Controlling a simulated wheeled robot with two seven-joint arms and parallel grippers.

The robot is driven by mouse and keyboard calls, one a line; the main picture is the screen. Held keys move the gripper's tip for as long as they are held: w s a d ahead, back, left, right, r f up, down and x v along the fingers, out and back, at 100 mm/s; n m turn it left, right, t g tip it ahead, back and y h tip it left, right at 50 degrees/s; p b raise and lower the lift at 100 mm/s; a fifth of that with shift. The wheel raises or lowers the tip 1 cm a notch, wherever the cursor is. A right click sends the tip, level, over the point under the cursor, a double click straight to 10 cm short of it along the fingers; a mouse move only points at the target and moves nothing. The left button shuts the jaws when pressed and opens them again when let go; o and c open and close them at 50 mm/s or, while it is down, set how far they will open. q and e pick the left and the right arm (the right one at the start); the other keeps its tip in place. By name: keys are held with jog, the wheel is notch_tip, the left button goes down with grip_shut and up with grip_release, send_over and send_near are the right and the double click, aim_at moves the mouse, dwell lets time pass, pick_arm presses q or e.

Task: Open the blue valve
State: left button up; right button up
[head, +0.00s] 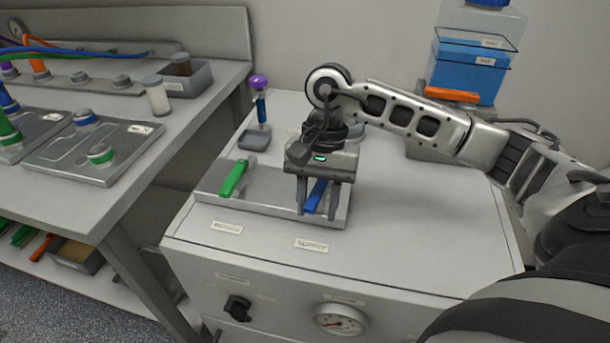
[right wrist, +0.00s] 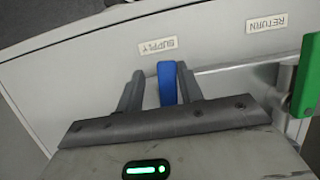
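The blue valve handle (head: 315,196) is on a grey tray-like panel on top of the cabinet, behind the SUPPLY label. It points toward the cabinet's front edge. My right gripper (head: 319,212) hangs over it from above, its fingers pointing down. In the right wrist view, the blue handle (right wrist: 167,83) lies between the two separated fingers (right wrist: 160,88). A gap shows on its left, and the right finger is close to it; I cannot tell whether they touch. The handle's pivot is hidden under the gripper. My left gripper is not in view.
A green valve handle (head: 234,178) is left of the blue one, behind the RETURN label (head: 226,228). A purple-topped blue tool (head: 260,98) stands in a small grey holder behind. A gauge (head: 341,319) and a black knob (head: 238,307) are on the cabinet front. The cabinet top at right is clear.

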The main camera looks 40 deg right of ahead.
jog(key=c, duration=0.3)
jog(key=shift+c, duration=0.2)
jog(key=shift+s+d+b, duration=0.1)
jog(key=shift+b, duration=0.2)
